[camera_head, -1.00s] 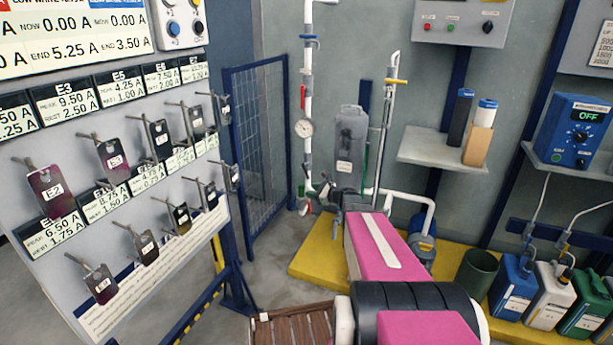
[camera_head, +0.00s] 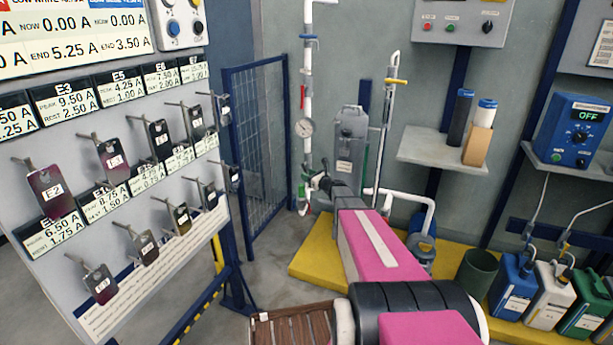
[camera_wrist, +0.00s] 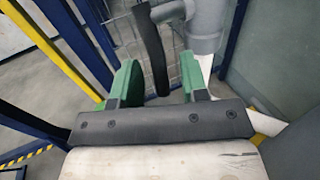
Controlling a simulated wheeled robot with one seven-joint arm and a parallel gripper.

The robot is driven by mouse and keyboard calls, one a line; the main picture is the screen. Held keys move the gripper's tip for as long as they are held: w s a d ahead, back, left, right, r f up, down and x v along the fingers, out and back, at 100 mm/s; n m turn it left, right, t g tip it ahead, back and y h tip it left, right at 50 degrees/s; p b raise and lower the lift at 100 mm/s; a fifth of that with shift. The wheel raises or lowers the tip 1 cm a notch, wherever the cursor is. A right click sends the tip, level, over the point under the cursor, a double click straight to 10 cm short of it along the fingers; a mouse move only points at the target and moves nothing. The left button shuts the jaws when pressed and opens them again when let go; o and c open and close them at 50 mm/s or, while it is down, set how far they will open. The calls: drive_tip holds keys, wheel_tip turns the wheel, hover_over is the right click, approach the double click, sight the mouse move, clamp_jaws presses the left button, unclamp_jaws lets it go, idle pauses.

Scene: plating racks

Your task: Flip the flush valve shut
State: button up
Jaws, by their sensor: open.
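My gripper (camera_head: 322,180) is beside the lower part of the white vertical pipe (camera_head: 308,80) in the head view. In the wrist view my gripper (camera_wrist: 160,80) has its two green fingers apart. A dark, lever-like bar (camera_wrist: 151,48) shows in the gap between them, beside a grey pipe fitting (camera_wrist: 206,22). I cannot tell whether either finger touches the bar, or for certain that it is the flush valve's handle. The pipe also carries a red handle (camera_head: 303,97) and a round gauge (camera_head: 304,127). My gripper and arm partly hide the pipe's lower end.
A grey container (camera_head: 350,145) stands behind my arm. A second pipe with a yellow handle (camera_head: 396,81) rises to its right. A blue mesh fence (camera_head: 258,140) is at the left, near the rack board with hanging tags. A yellow platform (camera_head: 318,258) lies below.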

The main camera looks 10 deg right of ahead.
drive_tip(key=shift+w+a, duration=0.4)
drive_tip(key=shift+w, duration=0.2)
clamp_jaws()
